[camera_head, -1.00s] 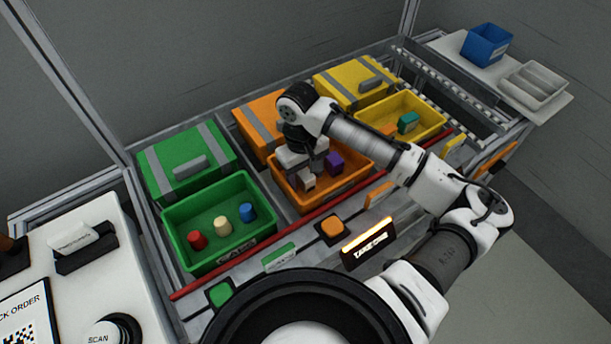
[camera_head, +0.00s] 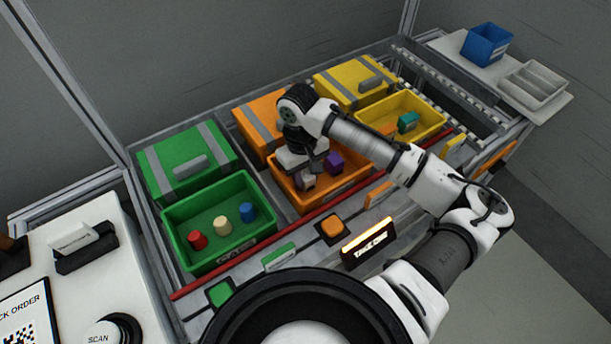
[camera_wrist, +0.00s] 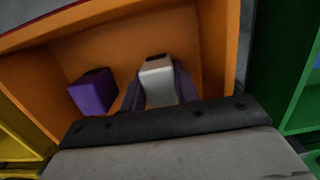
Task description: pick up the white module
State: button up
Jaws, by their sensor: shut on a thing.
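The white module (camera_wrist: 158,84) is a small pale block with a dark patch on top. In the wrist view it sits between my gripper's fingers (camera_wrist: 157,92), which are shut on it. In the head view the white module (camera_head: 306,181) shows just under my gripper (camera_head: 311,174), inside the orange bin (camera_head: 343,187). Whether it touches the bin floor cannot be told. A purple block (camera_head: 334,162) is in the same bin, and in the wrist view the purple block (camera_wrist: 92,92) is to the left of the white module, apart from it.
The green bin (camera_head: 180,232) at left holds red, cream and blue pieces. The yellow bin (camera_head: 436,112) at right holds a teal piece (camera_head: 407,121) and an orange piece. A red rail (camera_head: 300,221) runs along the front. Lidded boxes stand behind the bins.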

aim_at(307, 172)
notch_tip(307, 172, up, 19)
jog(key=b, duration=0.2)
dwell(0.3)
jog(key=shift+w+d, duration=0.1)
jog(key=shift+d, duration=0.05)
